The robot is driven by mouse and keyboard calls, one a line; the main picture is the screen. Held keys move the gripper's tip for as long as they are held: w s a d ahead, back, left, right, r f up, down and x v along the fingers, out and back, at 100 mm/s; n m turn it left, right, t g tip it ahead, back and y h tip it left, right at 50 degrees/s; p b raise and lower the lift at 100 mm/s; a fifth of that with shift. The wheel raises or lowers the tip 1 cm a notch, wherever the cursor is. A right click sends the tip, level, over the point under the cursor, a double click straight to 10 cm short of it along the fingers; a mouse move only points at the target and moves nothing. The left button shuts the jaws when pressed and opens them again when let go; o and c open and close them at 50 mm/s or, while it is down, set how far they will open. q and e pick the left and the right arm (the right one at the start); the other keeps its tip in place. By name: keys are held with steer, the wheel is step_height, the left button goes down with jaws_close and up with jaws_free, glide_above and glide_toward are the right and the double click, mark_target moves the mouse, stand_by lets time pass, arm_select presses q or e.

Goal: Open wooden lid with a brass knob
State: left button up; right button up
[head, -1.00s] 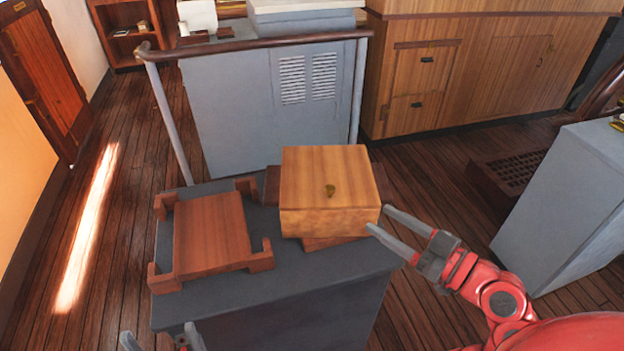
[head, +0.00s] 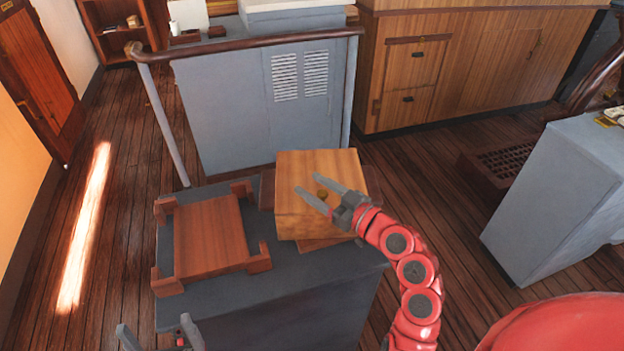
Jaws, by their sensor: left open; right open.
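The wooden lid (head: 300,174) is a light-brown box-like cover on the right part of the grey cabinet top. Its small brass knob (head: 322,194) shows on the lid, between the fingers of my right gripper (head: 317,195). That gripper is open, with its fingers over the lid on either side of the knob in the picture. Whether the fingers touch the knob I cannot tell. My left gripper (head: 160,336) is open and empty at the bottom edge, in front of the cabinet.
A reddish wooden tray-like stand (head: 212,235) with raised corners lies left of the lid on the grey cabinet (head: 270,300). A handrail (head: 250,43) and a grey panel stand behind. Another grey console (head: 560,200) is at the right, with floor between.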

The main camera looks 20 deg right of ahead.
steer(key=shift+w+a, duration=0.2)
steer(key=shift+w, duration=0.15)
jaws_close()
stand_by(1.2)
